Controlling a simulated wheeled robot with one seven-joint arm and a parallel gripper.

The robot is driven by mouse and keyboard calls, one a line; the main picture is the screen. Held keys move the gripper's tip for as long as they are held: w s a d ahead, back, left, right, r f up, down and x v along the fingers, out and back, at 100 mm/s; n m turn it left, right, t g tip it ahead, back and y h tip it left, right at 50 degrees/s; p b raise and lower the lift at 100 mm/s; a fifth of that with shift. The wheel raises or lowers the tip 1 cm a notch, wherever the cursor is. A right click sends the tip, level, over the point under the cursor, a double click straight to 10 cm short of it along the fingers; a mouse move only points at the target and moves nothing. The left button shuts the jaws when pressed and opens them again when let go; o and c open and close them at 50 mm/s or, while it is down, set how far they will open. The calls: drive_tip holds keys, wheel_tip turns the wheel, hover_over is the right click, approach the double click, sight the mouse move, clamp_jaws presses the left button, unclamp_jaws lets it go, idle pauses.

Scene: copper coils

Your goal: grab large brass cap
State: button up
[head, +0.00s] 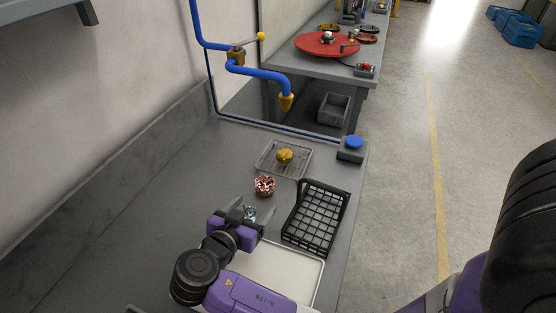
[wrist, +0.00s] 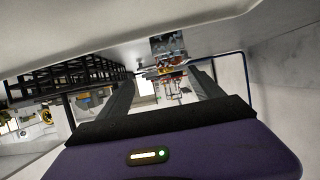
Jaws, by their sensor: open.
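A rounded brass-coloured piece, which looks like the large brass cap (head: 285,156), sits on a wire rack (head: 265,168) on the grey bench. My gripper (head: 256,203) is low over the bench, nearer than the rack, with its fingers apart. The cap is beyond the fingertips, up and to the right in the head view, and apart from them. A small shiny teal-and-white item (head: 250,213) shows between the fingers; I cannot tell if it touches them. In the wrist view the open fingers (wrist: 160,88) point toward small cluttered shapes; the cap is not clear there.
A red-and-white patterned round item (head: 264,186) lies between my gripper and the rack. A black crate (head: 289,225) stands to the right, by a pale tray (head: 283,270). A blue pipe with a brass nozzle (head: 286,102) hangs behind the rack. A blue button box (head: 351,148) sits at the right edge.

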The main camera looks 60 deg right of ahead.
drive_tip(key=shift+w+d+f, duration=0.1)
drive_tip(key=shift+w+f, duration=0.05)
drive_tip(key=shift+f, duration=0.25)
drive_tip(key=shift+w+d, duration=0.1)
drive_tip(key=shift+d, duration=0.3)
drive_tip(key=p, duration=0.4)
approach(284, 154)
drive_tip(key=x, duration=0.4)
drive_tip(key=shift+f, duration=0.2)
drive_tip(key=x, duration=0.5)
drive_tip(key=shift+r+p, duration=0.25)
drive_tip(key=shift+p, duration=0.15)
drive_tip(key=c, duration=1.7)
